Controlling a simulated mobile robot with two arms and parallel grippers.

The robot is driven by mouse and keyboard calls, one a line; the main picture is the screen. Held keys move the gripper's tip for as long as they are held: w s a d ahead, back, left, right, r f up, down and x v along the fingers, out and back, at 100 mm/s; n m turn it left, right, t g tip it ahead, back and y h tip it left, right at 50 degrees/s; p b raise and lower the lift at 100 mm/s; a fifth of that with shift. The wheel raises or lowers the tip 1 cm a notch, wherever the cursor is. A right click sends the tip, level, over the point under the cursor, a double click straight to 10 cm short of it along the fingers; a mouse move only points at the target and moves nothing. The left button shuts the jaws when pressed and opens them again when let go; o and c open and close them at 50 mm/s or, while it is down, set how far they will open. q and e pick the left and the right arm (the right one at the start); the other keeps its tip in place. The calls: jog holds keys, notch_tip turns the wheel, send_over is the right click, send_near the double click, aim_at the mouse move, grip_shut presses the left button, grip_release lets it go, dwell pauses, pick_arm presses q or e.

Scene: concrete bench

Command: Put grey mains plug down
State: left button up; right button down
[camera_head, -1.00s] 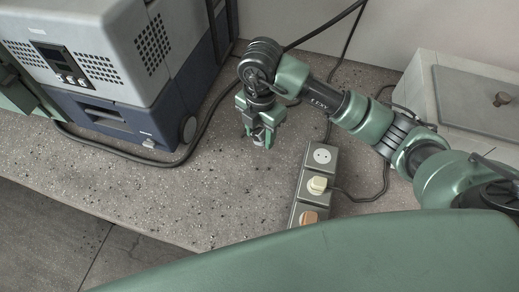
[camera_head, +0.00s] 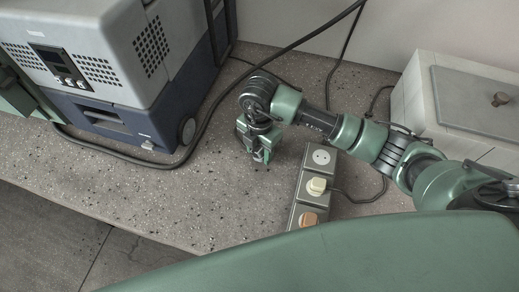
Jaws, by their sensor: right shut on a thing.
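My right gripper (camera_head: 261,160) is shut, pointing down at the bench top just left of the power strip (camera_head: 309,190). The grey mains plug is between its fingers, mostly hidden by them; only a small greyish bit shows. The plug is at or very close to the bench surface; I cannot tell if it touches. My left gripper is not in view.
The strip has an open socket (camera_head: 321,157) at its far end, a cream plug (camera_head: 316,186) and an orange switch (camera_head: 308,219). A grey and blue machine (camera_head: 110,60) stands left, a lidded box (camera_head: 480,95) right. The bench (camera_head: 215,205) is clear in front of the gripper.

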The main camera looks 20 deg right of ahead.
aim_at(259, 150)
jog(key=shift+f, duration=0.45)
jog(key=c, duration=0.7)
grip_release()
jog(key=shift+s, duration=0.1)
jog(key=shift+r, duration=0.5)
notch_tip(259, 150, up, 12)
jog(key=shift+r, duration=0.15)
